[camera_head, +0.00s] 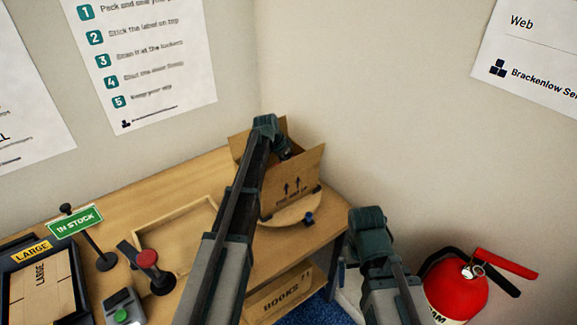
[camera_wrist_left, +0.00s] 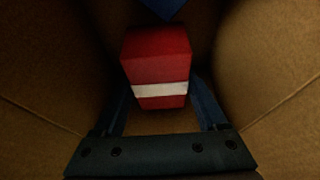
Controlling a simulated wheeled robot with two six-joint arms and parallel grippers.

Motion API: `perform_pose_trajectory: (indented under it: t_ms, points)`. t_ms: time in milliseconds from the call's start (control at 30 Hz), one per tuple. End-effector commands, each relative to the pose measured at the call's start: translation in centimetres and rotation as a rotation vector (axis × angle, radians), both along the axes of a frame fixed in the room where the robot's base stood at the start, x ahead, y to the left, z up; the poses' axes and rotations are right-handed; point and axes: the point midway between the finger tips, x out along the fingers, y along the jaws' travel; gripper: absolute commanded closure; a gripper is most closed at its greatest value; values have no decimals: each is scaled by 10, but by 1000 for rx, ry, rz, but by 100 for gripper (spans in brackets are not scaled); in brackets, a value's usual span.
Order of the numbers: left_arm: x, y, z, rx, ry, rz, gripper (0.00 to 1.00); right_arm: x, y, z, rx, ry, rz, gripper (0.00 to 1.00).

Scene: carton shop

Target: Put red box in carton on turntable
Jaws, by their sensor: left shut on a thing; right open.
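The open carton (camera_head: 293,188) stands on the round wooden turntable (camera_head: 292,211) at the table's far right corner. My left gripper (camera_head: 280,146) reaches down into the carton from above; its fingertips are hidden in the head view. In the left wrist view the left gripper (camera_wrist_left: 160,115) is shut on the red box (camera_wrist_left: 157,62), which has a white band. Brown carton walls (camera_wrist_left: 48,70) surround the box on both sides. I cannot tell whether the box touches the carton floor. My right gripper (camera_head: 368,222) is open and empty, off the table's right side.
A shallow wooden tray (camera_head: 176,235) lies on the table (camera_head: 135,198). A red-knobbed stand (camera_head: 148,262), a green-button box (camera_head: 122,308) and an IN STOCK sign (camera_head: 75,221) are at left. A red fire extinguisher (camera_head: 456,290) stands at right. A BOOKS carton (camera_head: 284,292) sits below.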

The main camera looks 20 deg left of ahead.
Motion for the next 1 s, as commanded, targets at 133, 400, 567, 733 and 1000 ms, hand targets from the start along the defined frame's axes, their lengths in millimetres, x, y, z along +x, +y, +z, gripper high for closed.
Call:
perform_pose_trajectory:
  t_ms: [133,400,567,733,1000]
  points:
    - [0,0,1,0,0,0,2,0,0,1,0,0,0,0]
    - [0,0,1,0,0,0,0,0,0,1,0,0,0,0]
    - [0,0,6,0,0,0,0,0,0,6,0,0,0,0]
    - [-1,1,20,0,0,0,0,0,0,20,0,0,0,0]
    - [-13,9,58,-1,1,0,0,0,0,58,0,0,0,0]
